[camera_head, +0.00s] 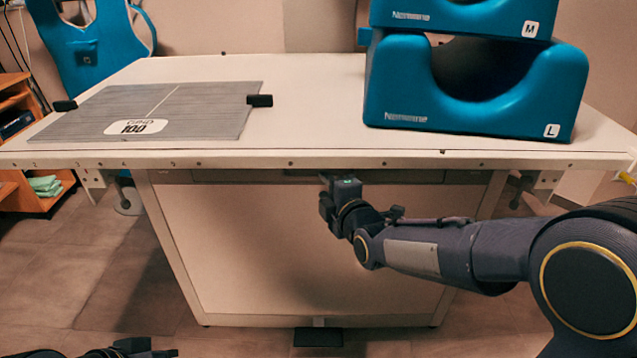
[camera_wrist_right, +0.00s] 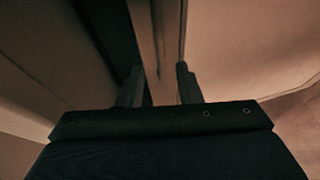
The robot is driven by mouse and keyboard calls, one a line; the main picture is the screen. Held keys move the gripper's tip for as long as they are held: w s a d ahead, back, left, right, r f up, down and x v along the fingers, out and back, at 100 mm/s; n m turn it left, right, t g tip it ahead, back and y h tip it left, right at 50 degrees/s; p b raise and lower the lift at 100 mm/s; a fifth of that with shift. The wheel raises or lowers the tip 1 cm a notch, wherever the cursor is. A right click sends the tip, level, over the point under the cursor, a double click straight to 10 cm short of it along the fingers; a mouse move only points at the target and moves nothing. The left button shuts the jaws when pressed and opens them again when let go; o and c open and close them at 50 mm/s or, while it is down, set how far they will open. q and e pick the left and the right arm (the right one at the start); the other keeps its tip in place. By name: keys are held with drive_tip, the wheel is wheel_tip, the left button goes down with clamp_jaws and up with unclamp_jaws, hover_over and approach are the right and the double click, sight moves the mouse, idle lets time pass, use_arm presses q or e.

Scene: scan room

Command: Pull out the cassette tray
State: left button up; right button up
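The cassette tray (camera_head: 300,174) shows only as a dark narrow front under the table's front edge, and looks pushed in. My right gripper (camera_head: 325,182) is at that front from below, just under the table edge. In the right wrist view my two fingers (camera_wrist_right: 160,82) stand apart, with a long pale strip (camera_wrist_right: 158,40) running between them. I cannot tell whether either finger touches it. Part of my left gripper (camera_head: 130,350) shows at the bottom left edge, away from the table; its fingers are not clear.
The white table (camera_head: 300,115) bears a grey grid plate (camera_head: 190,100) at left and blue head supports (camera_head: 470,90) at right. A pale pedestal (camera_head: 310,250) stands below, with a black pedal (camera_head: 318,337) at its foot. The floor in front is clear.

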sight(317, 178)
drive_tip(key=x, duration=0.5)
drive_tip(key=shift+w+f+b, duration=0.1)
drive_tip(key=shift+w+b, duration=0.05)
drive_tip(key=shift+b, duration=0.25)
clamp_jaws()
